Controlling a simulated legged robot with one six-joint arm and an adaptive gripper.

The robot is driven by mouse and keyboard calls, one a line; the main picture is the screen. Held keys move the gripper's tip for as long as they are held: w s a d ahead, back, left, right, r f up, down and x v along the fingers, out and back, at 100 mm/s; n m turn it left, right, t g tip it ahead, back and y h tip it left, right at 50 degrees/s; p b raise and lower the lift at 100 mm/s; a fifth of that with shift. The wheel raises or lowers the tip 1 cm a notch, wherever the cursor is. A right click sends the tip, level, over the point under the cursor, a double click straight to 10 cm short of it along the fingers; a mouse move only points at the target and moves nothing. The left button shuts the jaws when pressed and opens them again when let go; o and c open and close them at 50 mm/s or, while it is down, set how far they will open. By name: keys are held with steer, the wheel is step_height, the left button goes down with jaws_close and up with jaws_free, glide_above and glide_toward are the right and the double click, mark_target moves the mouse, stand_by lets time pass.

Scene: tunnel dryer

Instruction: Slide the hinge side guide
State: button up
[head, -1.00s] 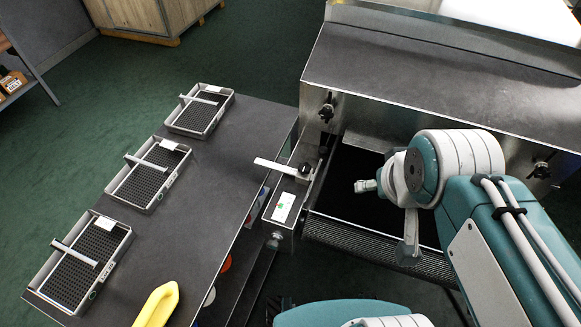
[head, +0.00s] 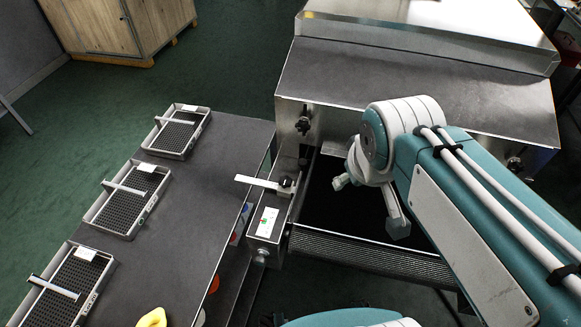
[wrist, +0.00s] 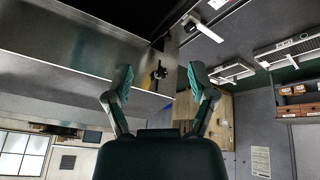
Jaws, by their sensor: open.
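No part is marked as the hinge side guide. A dark clamp knob (head: 303,125) sits at the left of the dryer opening and another knob (head: 515,163) at its right. A pale flat arm with a dark knob (head: 262,183) sticks out leftward from the metal rail beside the opening; it also shows in the wrist view (wrist: 212,32). My gripper (head: 369,205) is open and empty above the dark opening, right of the pale arm and apart from it. In the wrist view, the open fingers (wrist: 160,78) frame a small dark knob (wrist: 159,71) farther off.
A dark table (head: 190,205) on the left bears several mesh trays (head: 90,270) and a yellow object (head: 152,318). The dryer hood (head: 420,85) rises behind the opening, with a ribbed roller edge (head: 370,254) in front.

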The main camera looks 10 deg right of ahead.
steer(key=w+a+f+n+g, duration=0.1)
steer(key=w+n, duration=0.4)
steer(key=w, duration=0.2)
steer(key=n+g+h, duration=0.2)
steer(key=n+h, duration=0.2)
steer(key=n, duration=1.1)
glide_toward(302, 161)
steer(key=x, duration=0.9)
steer(key=shift+f, duration=0.25)
jaws_close()
steer(key=shift+d, duration=0.15)
